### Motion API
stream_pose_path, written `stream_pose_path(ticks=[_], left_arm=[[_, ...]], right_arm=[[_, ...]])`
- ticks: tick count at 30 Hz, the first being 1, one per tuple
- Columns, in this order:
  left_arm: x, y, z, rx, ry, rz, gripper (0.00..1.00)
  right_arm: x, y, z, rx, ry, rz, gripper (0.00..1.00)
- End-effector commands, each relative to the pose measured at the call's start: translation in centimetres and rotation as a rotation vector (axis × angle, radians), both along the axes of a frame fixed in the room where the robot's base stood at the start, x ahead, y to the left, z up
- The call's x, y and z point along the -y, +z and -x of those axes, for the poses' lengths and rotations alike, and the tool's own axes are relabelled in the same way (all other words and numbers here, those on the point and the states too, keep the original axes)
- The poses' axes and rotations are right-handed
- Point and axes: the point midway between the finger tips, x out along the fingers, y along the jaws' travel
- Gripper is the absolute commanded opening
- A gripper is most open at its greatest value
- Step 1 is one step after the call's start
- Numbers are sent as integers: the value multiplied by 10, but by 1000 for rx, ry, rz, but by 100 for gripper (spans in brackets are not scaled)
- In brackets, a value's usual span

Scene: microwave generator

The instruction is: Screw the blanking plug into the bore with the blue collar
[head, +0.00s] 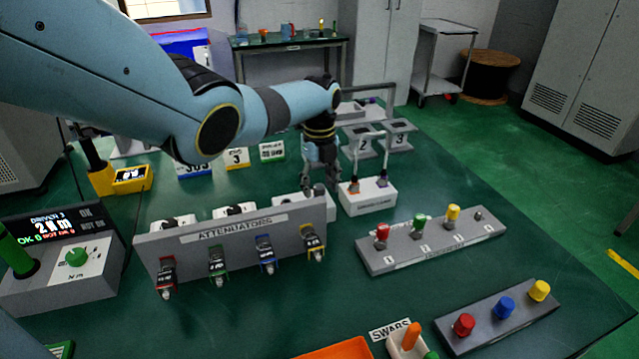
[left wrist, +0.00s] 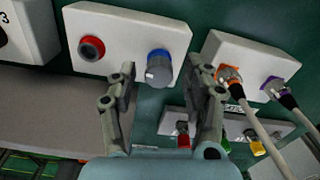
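In the left wrist view a white block carries an empty-looking bore with a red collar (left wrist: 91,48) and, to its right, a bore with a blue collar (left wrist: 158,54). A grey cylindrical plug (left wrist: 158,72) stands at the blue collar; how deep it sits I cannot tell. My left gripper (left wrist: 167,82) is open, its fingers apart on either side of the plug in the picture, with gaps showing. In the head view the left gripper (head: 321,178) points down behind the attenuator panel, which with the gripper hides most of this block. My right gripper is not in view.
A white box (head: 367,197) with orange and purple cable connectors stands right of the gripper. The attenuator panel (head: 235,240) stands in front. A grey rack (head: 430,243) with coloured knobs and a rack of caps (head: 505,318) lie at the right. Green table shows between them.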

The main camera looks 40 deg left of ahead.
Motion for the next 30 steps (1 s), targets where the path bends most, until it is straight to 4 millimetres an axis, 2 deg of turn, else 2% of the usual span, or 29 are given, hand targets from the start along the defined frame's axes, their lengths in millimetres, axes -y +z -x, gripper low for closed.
stream_pose_path(ticks=[5,8,11,21,25,30], left_arm=[[0,1,0,-1,0,0,50],[-1,9,0,1,0,-1,50],[-1,24,0,2,-1,-2,50],[0,98,-1,3,-1,-1,50],[0,113,0,0,0,-1,50],[0,120,0,-1,0,0,50]], right_arm=[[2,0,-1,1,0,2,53],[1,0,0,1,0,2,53],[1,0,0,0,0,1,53],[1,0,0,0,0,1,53],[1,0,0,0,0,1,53],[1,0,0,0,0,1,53]])
